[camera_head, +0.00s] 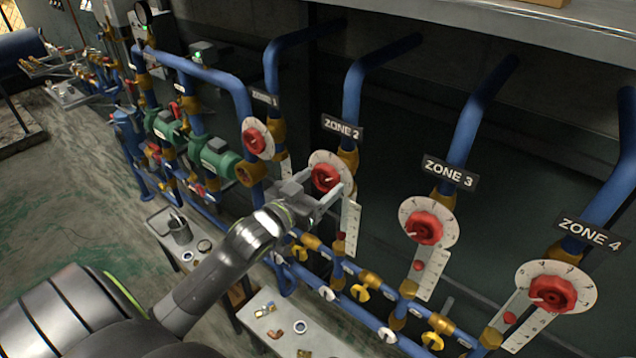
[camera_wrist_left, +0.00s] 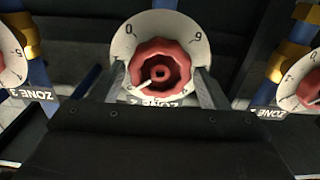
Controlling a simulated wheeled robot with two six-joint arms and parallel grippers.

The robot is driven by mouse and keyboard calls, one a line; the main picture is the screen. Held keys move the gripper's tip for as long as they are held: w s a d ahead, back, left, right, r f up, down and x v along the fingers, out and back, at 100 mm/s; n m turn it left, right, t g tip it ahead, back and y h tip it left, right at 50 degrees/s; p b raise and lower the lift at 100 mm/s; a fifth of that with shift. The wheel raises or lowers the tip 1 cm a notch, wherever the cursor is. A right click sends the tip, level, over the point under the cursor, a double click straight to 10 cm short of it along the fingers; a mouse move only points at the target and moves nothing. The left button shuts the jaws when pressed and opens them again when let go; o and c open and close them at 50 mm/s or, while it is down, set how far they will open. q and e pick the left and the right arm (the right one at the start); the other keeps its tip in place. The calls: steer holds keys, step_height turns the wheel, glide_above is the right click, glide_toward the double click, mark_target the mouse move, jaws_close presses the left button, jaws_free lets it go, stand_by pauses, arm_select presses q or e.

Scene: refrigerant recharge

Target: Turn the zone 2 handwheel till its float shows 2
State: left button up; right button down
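The zone 2 handwheel (camera_head: 325,178) is a red knob on a round white dial, below the ZONE 2 sign (camera_head: 342,127). It fills the middle of the left wrist view (camera_wrist_left: 150,52), which looks upside down. A white pointer lies by its hub. The zone 2 float scale (camera_head: 352,217) is a white strip under the dial, partly behind my gripper; its float reading is too small to tell. My left gripper (camera_head: 322,190) is open, with one finger on either side of the handwheel. I cannot tell whether the fingers touch it. My right gripper is not in view.
Zone 1 (camera_head: 254,141), zone 3 (camera_head: 424,228) and zone 4 (camera_head: 552,293) handwheels stand along the same row of blue pipes. Yellow and white valves sit on the lower pipes. A low bench (camera_head: 330,343) holds small parts. Open floor lies at the left.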

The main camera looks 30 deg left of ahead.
arm_select(q)
steer(key=shift+o, duration=0.9)
steer(key=shift+s, duration=0.15)
steer(key=shift+s+a, duration=0.1)
steer(key=shift+s, duration=0.05)
steer(key=s+p, duration=0.4)
steer(key=s, duration=0.2)
steer(key=shift+s+a, duration=0.2)
steer(key=shift+s, duration=0.1)
steer(key=shift+f, duration=0.1)
